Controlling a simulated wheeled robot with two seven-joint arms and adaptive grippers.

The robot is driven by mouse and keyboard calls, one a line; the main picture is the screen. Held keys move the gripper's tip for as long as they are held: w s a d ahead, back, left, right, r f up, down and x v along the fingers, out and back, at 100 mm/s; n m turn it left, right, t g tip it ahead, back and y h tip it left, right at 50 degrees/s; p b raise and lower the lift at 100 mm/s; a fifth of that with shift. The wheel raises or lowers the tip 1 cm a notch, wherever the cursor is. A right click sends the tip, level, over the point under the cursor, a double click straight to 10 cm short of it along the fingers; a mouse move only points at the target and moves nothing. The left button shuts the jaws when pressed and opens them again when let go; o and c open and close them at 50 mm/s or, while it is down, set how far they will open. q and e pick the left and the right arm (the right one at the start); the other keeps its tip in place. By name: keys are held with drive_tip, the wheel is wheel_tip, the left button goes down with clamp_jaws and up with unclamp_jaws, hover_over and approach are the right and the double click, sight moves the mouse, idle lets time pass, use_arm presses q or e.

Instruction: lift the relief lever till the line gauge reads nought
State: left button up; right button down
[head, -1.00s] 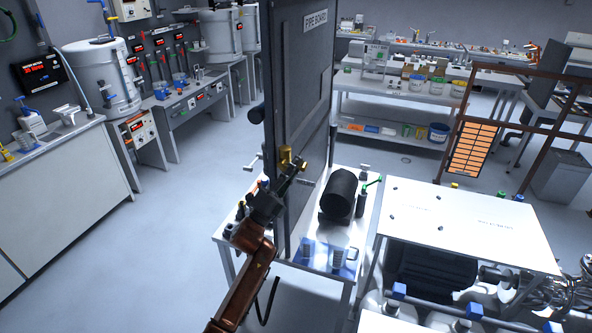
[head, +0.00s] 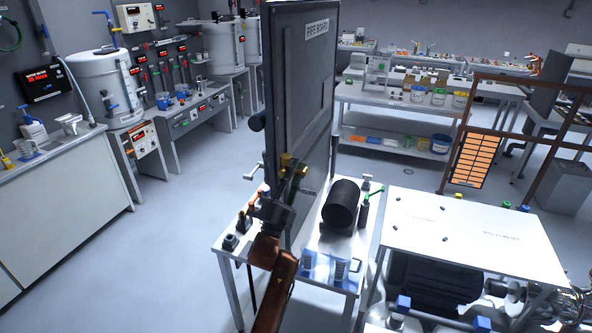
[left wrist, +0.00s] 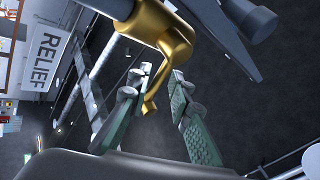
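In the left wrist view a brass relief valve (left wrist: 165,32) has a narrow brass lever (left wrist: 151,98) hanging from it. A white tag reading RELIEF (left wrist: 44,62) is beside it, turned on its side. My left gripper (left wrist: 160,75) is open, and the lever's end shows between its green-padded fingers; I cannot tell whether either finger touches it. In the head view my left gripper (head: 292,180) is at the near edge of the dark pipe board (head: 300,90), by small brass parts (head: 287,159). I cannot make out the line gauge. My right gripper is not in view.
A white-topped bench (head: 470,235) is further right. Open floor (head: 190,235) lies to the left.

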use_arm(q)
drive_tip(key=shift+o, duration=0.5)
drive_tip(key=shift+r, duration=0.15)
drive_tip(key=v, duration=1.2)
